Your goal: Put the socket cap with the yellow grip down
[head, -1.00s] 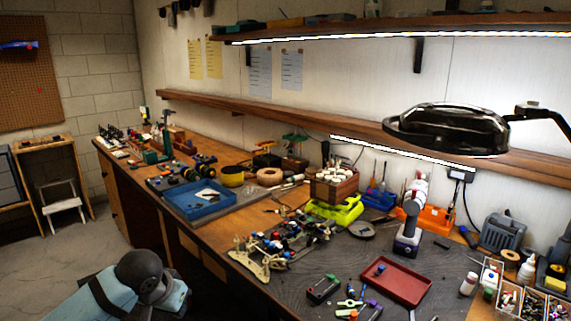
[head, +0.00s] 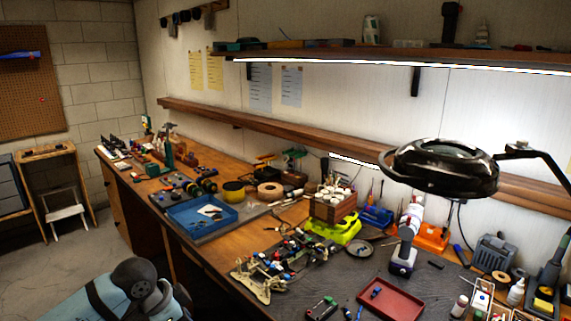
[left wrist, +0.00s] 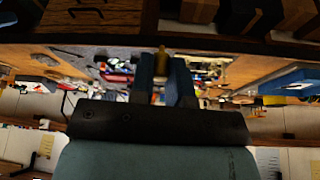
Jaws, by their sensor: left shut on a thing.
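My left gripper (left wrist: 161,72) shows in the left wrist view, its two dark blue fingers shut on a small yellow piece (left wrist: 160,61). This fits the yellow grip of the socket cap; the rest of it is hidden between the fingers or too small to tell. The gripper is apart from the bench, whose cluttered top shows blurred behind it. In the head view only part of my arm shows at the bottom left, without the fingertips. My right gripper is in neither view.
The wooden workbench (head: 207,252) holds a blue tray (head: 174,219), a partly built car chassis (head: 262,283), a wooden box on a yellow-green base (head: 340,230), a white and grey tool (head: 402,258) and a red tray (head: 402,310). A lamp (head: 440,165) overhangs the right side.

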